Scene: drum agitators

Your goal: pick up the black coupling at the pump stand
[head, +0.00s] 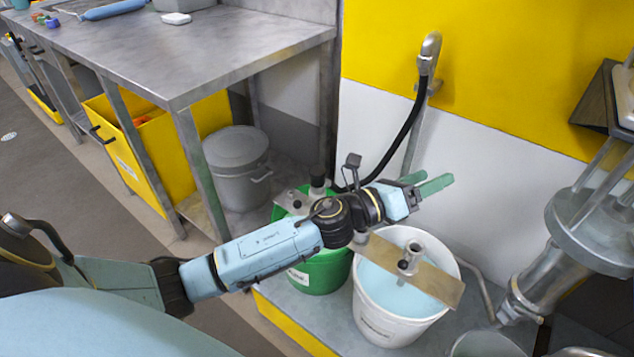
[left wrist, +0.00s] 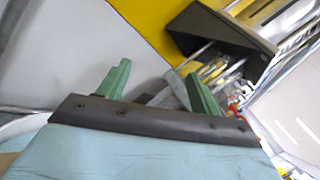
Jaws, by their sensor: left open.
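My left gripper (head: 425,181) has green fingers and is open and empty. It is in the air above the white bucket (head: 388,330), in front of the white wall. In the left wrist view its two fingers (left wrist: 160,82) stand apart with nothing between them. A black hose (head: 408,132) hangs from a hooked metal pipe (head: 431,50) and runs down behind my left arm. I cannot make out a separate black coupling with certainty. The metal pump-like assembly (head: 590,235) stands at the right, apart from my gripper. My right gripper is not in view.
A green bucket (head: 322,274) stands left of the white bucket, partly behind my arm. A grey lidded pot (head: 237,160) is under the steel table (head: 190,50). A dark bracket (head: 598,97) juts out at the upper right; it also shows in the left wrist view (left wrist: 220,35).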

